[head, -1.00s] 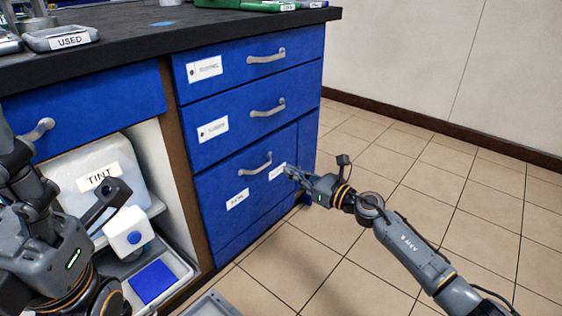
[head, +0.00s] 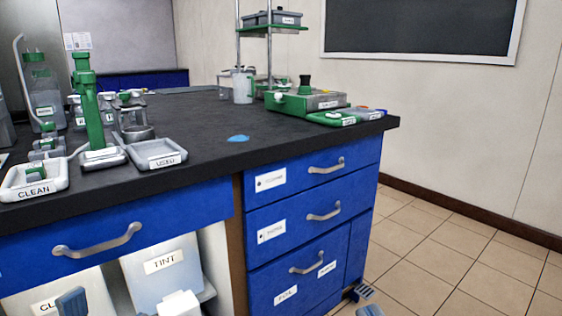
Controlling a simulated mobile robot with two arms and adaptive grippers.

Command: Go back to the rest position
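What looks like a ribbed blue-grey fingertip of my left gripper (head: 72,302) shows at the bottom left edge, in front of the open shelf below the bench. The rest of that gripper is below the picture. Two small blue-grey fingertips of my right gripper (head: 368,300) show at the bottom edge, just right of the drawer unit (head: 310,240). They stand apart with nothing seen between them. Both arms are otherwise out of view.
The dark bench (head: 210,150) bears a CLEAN tray (head: 34,188), a USED tray (head: 158,155), a green stand (head: 88,105) and a green device (head: 305,98). Tiled floor (head: 460,265) is free at right.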

